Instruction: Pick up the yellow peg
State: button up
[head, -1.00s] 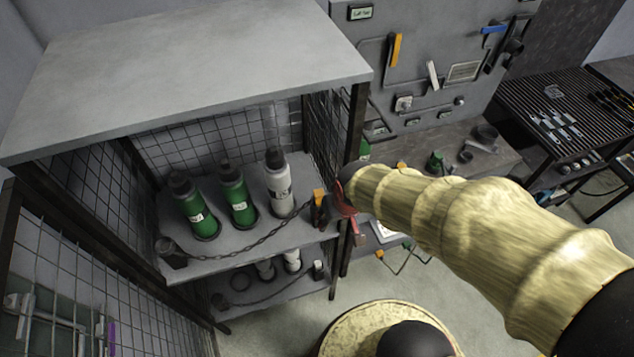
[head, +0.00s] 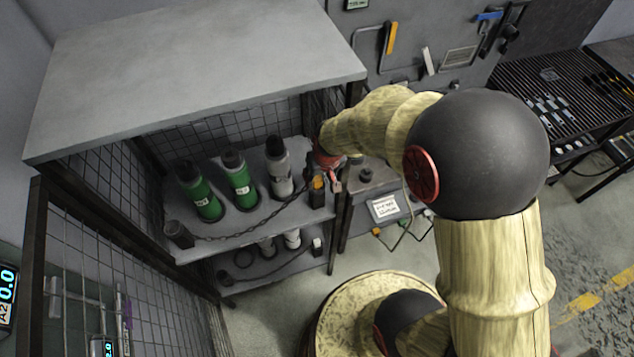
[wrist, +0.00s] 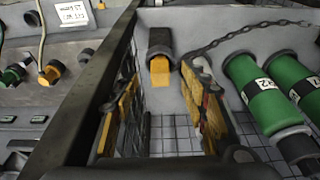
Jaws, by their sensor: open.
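The yellow peg (wrist: 160,72) shows in the wrist view as a short yellow block at the mouth of a dark holder (wrist: 161,42). In the head view the peg (head: 318,182) is a small orange-yellow patch at the right front corner of the cage's upper shelf (head: 225,242). My gripper (wrist: 163,105) is open, with yellow-padded fingers on the left and right. The peg shows in the gap between them, beyond the fingertips, with no visible contact. In the head view my gripper is largely hidden behind my wrist, close by the peg.
Green bottles (head: 241,181) and a grey bottle (head: 279,168) stand left of the peg. A chain (head: 262,228) runs along the shelf front to the peg's holder. The dark cage post (head: 342,205) is close on the right. The cage roof (head: 195,75) lies above.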

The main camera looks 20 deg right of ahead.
aim_at(317, 177)
jog(key=shift+w+f, duration=0.1)
jog(key=shift+w, duration=0.7)
jog(key=x, duration=0.5)
jog(key=c, duration=1.1)
grip_shut()
